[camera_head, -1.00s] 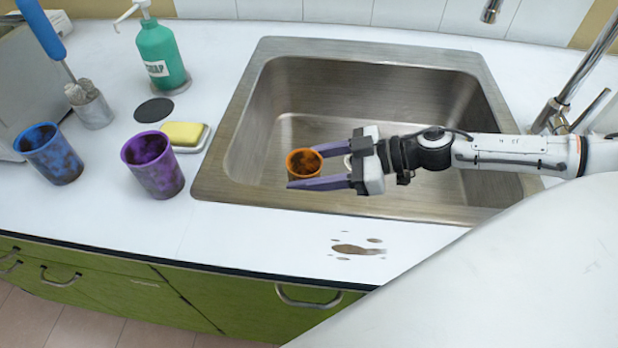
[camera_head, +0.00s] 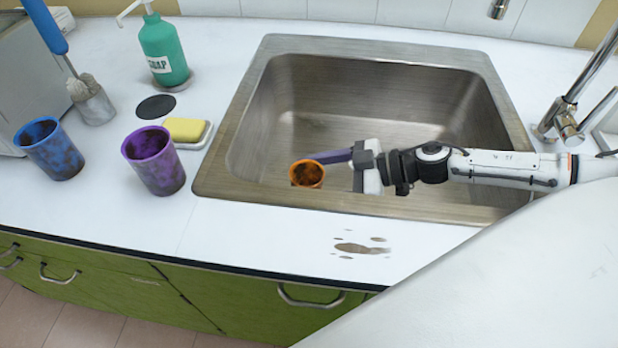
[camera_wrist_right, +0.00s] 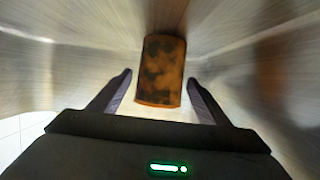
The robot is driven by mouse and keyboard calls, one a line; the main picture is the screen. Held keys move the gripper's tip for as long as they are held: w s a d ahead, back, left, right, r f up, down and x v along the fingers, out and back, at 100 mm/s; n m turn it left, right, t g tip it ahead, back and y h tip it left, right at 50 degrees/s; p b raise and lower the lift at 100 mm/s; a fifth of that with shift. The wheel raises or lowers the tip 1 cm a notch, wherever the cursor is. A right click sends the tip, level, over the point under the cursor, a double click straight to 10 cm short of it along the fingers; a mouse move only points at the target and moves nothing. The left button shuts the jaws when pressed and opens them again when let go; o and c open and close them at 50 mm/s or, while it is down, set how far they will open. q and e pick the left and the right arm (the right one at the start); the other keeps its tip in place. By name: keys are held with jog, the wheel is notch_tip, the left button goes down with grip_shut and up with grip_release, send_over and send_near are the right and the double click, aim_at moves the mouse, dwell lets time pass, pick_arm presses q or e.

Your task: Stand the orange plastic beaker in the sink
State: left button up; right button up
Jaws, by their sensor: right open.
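The orange plastic beaker (camera_head: 306,175) is inside the sink (camera_head: 222,170), near its front left. Its rim faces up and it looks about upright in the head view; the sink's front edge seems to hide its lower part. I cannot tell whether its base touches the sink floor. My right gripper (camera_head: 320,167) is open over the sink, to the right of the beaker. One finger shows behind the rim; the other is hidden there. In the right wrist view the dark-stained beaker (camera_wrist_right: 161,70) is between the spread fingertips, with gaps on both sides. My left gripper is out of view.
Purple (camera_head: 154,162) and blue (camera_head: 50,150) beakers stand on the counter at left. A yellow sponge (camera_head: 186,129), green soap bottle (camera_head: 163,52) and brush holder (camera_head: 92,102) are behind them. The faucet (camera_head: 562,118) is at right. Brown stains (camera_head: 360,248) mark the front counter.

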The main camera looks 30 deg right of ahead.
jog(key=shift+r, duration=0.2)
jog(key=shift+s+d, duration=0.2)
jog(key=shift+d, duration=0.05)
pick_arm(q)
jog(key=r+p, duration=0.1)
jog(key=p, duration=0.1)
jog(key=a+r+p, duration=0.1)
jog(key=p, duration=0.1)
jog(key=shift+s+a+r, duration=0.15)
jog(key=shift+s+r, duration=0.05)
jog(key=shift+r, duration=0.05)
pick_arm(e)
jog(key=v, duration=1.1)
jog(key=shift+r, duration=0.25)
jog(key=shift+d, duration=0.1)
